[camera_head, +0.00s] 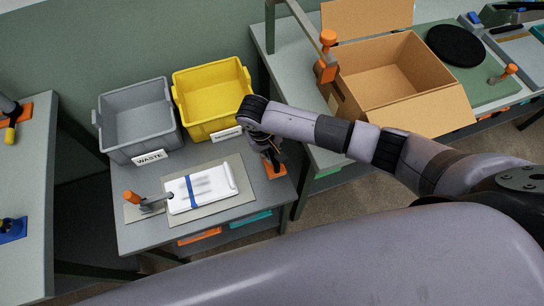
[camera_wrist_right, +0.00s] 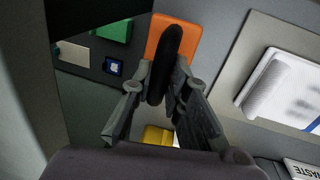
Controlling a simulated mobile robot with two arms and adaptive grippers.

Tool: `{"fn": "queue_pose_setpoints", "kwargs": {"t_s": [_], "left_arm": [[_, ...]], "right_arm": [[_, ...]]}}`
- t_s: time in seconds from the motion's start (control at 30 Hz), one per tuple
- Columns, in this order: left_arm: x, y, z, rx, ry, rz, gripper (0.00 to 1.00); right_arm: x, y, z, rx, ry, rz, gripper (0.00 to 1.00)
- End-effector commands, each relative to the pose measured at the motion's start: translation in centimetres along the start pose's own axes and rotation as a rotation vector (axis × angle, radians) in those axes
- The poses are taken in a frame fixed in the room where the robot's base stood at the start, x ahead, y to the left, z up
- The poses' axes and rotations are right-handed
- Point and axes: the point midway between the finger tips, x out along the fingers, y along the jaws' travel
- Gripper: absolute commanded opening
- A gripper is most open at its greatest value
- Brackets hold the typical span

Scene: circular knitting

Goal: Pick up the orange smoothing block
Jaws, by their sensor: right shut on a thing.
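The orange smoothing block (camera_head: 276,170) is at the right front corner of the grey table in the head view. My right gripper (camera_head: 269,150) comes down over it from above. In the right wrist view the orange block (camera_wrist_right: 191,45) has a black upright handle (camera_wrist_right: 172,65), and the fingers of my right gripper (camera_wrist_right: 162,82) are closed on both sides of this handle. I cannot tell whether the block touches the table or is slightly above it. My left gripper is not in view.
A grey WASTE bin (camera_head: 137,118) and a yellow bin (camera_head: 213,95) stand along the back of the table. A white folded fabric with a blue band (camera_head: 200,188) lies on a mat left of the block. An open cardboard box (camera_head: 385,75) stands on the right table.

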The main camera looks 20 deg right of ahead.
Motion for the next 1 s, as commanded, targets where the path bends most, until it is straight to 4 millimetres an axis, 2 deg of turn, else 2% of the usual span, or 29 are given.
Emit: {"fn": "queue_pose_setpoints", "kwargs": {"t_s": [0.3, 0.5, 0.7, 1.0], "left_arm": [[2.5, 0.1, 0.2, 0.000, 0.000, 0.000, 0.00], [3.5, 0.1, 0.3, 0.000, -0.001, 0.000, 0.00], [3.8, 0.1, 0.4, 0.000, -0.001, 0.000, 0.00], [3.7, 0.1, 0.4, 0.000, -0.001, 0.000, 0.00]], "right_arm": [[-9.3, 1.9, -0.3, 0.000, 0.012, 0.000, 0.00], [-13.5, 2.7, -0.1, 0.000, 0.008, 0.001, 0.00], [-15.7, 3.1, -0.1, 0.001, 0.003, 0.000, 0.00], [-16.1, 3.2, 0.0, 0.001, 0.002, 0.000, 0.00]]}}
